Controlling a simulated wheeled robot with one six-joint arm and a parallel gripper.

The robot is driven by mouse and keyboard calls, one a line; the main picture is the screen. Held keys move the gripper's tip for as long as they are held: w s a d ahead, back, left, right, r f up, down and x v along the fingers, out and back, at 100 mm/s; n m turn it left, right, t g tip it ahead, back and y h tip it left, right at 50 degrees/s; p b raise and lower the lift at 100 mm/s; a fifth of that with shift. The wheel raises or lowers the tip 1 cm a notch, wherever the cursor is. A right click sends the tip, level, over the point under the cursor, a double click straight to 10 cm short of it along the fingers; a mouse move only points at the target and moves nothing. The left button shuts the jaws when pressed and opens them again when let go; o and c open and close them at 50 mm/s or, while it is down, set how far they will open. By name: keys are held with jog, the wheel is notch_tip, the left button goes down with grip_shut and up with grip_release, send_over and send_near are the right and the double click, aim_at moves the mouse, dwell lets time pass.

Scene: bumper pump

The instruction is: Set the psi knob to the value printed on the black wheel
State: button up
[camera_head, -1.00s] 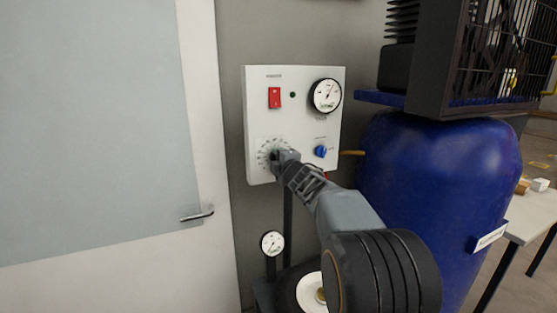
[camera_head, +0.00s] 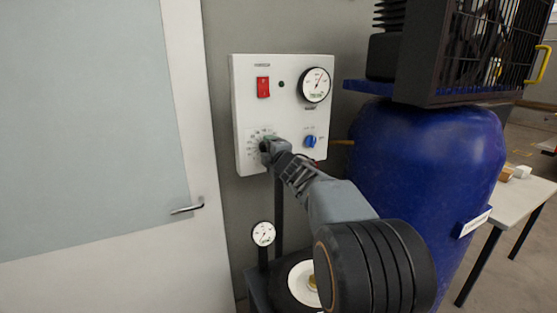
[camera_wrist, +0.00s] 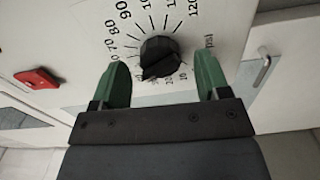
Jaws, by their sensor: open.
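The psi knob (camera_wrist: 160,57) is black and round, on a white dial with printed numbers such as 70, 80, 90 and 120 around it. In the wrist view my gripper (camera_wrist: 162,75) is open, with one green finger on each side of the knob. The fingers look apart from it. In the head view my gripper (camera_head: 268,148) is at the lower left of the white control panel (camera_head: 240,100) and hides most of the knob. The black wheel cannot be made out for sure, and no value on one is readable.
The panel also has a red switch (camera_head: 263,87), a pressure gauge (camera_head: 315,85) and a blue knob (camera_head: 310,141). A blue tank (camera_head: 420,160) stands close on the right. A small gauge (camera_head: 263,234) and a white disc (camera_head: 303,283) are below. A door (camera_head: 90,240) is on the left.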

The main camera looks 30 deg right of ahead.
jog(key=s, duration=1.2)
jog(key=shift+s+b, duration=0.4)
jog(key=shift+b, duration=0.05)
jog(key=s+d+f+m+g+h, duration=0.2)
jog(key=s+f+m+g+h, duration=0.15)
jog(key=f+m, duration=0.3)
jog(key=s+d+f+m+g+h, duration=0.3)
jog(key=f+m+g, duration=0.25)
jog(key=m, duration=0.25)
jog(key=s+a+f+m+g+y, duration=0.1)
jog(key=s+a+f+y, duration=0.1)
jog(key=a, duration=0.4)
jog(key=s+a+f+g+y, duration=0.2)
jog(key=s+a+f, duration=0.2)
jog(key=s+a, duration=0.2)
jog(key=s+a+f+m+g+y, duration=0.1)
jog(key=s+a+f+g+y, duration=0.1)
jog(key=s+a+f, duration=0.2)
jog(key=shift+s+a+m+y, duration=0.35)
jog(key=shift+s+a, duration=0.1)
jog(key=shift+a, duration=0.8)
